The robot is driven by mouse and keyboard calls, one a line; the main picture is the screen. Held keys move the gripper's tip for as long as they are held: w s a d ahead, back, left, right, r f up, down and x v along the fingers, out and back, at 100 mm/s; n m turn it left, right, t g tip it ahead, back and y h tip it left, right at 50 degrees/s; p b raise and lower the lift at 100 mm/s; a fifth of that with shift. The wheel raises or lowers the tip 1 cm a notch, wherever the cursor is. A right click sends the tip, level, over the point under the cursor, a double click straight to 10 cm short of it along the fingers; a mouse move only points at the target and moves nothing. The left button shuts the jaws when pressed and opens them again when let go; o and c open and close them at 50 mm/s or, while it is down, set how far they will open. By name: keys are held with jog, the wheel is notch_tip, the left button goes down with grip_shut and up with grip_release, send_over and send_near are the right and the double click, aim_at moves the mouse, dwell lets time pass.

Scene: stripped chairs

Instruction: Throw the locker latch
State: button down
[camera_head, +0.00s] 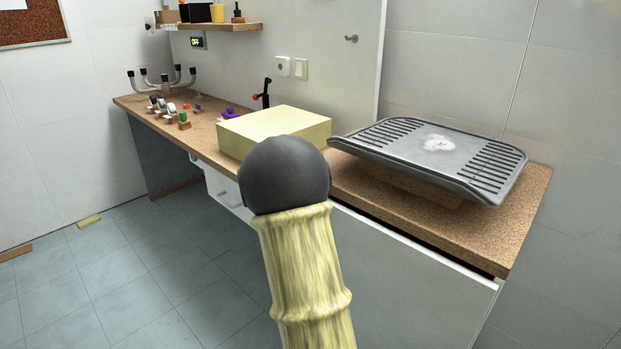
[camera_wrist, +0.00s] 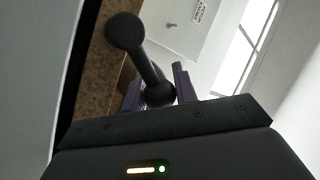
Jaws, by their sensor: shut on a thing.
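In the wrist view a dark lever with a round knob (camera_wrist: 125,31) at its upper end runs down between the two purple fingers of my gripper (camera_wrist: 157,82). A rounder dark end sits low between the fingers, and the gripper is shut on this lever. It looks like the latch, but the locker it belongs to cannot be told for sure. In the head view my arm, with its dark rounded joint, fills the middle and hides my gripper and the lever.
A wooden counter (camera_head: 520,222) runs along the wall. It holds a grey ridged tray (camera_head: 395,150), a pale yellow block (camera_head: 275,128) and several small items at the far left. A white drawer (camera_head: 228,192) is below. The tiled floor (camera_head: 120,270) at left is mostly clear.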

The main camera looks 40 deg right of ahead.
jog(key=shift+s+f+m+g+h+b, duration=0.3)
jog(key=shift+f+m+b, duration=0.25)
jog(key=shift+b, duration=0.45)
jog(key=shift+r+m, duration=0.2)
jog(key=shift+m, duration=0.05)
jog(key=c, duration=1.1)
grip_release()
jog(key=shift+r, duration=0.1)
jog(key=shift+w, duration=0.1)
jog(key=shift+d, duration=0.2)
jog(key=n+p, duration=0.1)
jog(key=p, duration=0.2)
jog(key=r+n+y+p, duration=0.1)
jog(key=p, duration=0.2)
jog(key=shift+w+a+n, duration=0.2)
jog(key=shift+w+n, duration=0.1)
